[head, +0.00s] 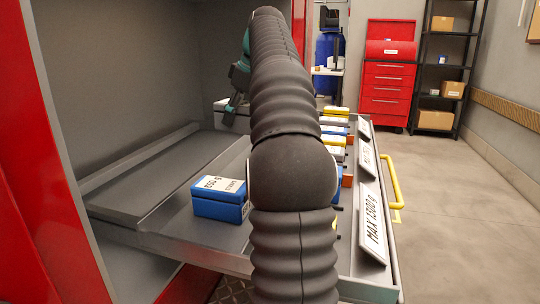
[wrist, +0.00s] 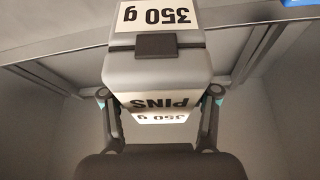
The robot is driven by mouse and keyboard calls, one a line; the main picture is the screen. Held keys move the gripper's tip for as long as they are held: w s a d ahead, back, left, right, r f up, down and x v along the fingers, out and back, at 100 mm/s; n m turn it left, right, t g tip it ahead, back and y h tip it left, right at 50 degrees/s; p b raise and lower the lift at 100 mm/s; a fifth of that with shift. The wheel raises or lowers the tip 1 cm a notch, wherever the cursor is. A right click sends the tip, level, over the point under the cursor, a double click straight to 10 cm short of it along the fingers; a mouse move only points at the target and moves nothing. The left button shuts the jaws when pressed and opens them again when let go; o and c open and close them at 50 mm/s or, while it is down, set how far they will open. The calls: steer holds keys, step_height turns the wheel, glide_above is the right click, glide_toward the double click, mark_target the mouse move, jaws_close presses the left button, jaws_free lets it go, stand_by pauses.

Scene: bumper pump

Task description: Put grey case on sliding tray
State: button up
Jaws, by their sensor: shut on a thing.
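The grey case (wrist: 158,72) fills the top middle of the wrist view, with a dark latch and white labels reading "350 g" and "PINS". My gripper (wrist: 160,100) is shut on it, one finger on each side. The sliding tray (head: 205,238) is pulled out of the red cabinet. Whether the case touches any surface, I cannot tell.
Several coloured cases (head: 337,139) stand farther back, partly behind my arm. Label plates reading "MAX" (head: 372,227) and a yellow handle (head: 396,183) line the right side. Red cabinet wall (head: 50,150) stands left.

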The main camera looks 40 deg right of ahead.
steer(key=s+d+b, duration=0.1)
steer(key=s+d, duration=0.2)
steer(key=s, duration=0.4)
steer(key=s+d, duration=0.3)
steer(key=s, duration=0.5)
steer(key=w+a+f, duration=0.2)
steer(key=w, duration=0.1)
steer(key=w+a+f+n+b, duration=0.1)
steer(key=w+a+f, duration=0.1)
steer(key=w+f, duration=0.1)
steer(key=w+a+f+n, duration=0.1)
steer(key=w+a+f, duration=0.1)
steer(key=w+f, duration=0.1)
steer(key=shift+w+a+f+g+y, duration=0.15)
steer(key=shift+w+a+g+y, duration=0.25)
steer(key=shift+w, duration=0.25)
steer(key=shift+f+b, duration=0.7)
steer(key=shift+f, duration=1.3)
steer(key=shift+f, duration=0.15)
steer(key=o, duration=1.5)
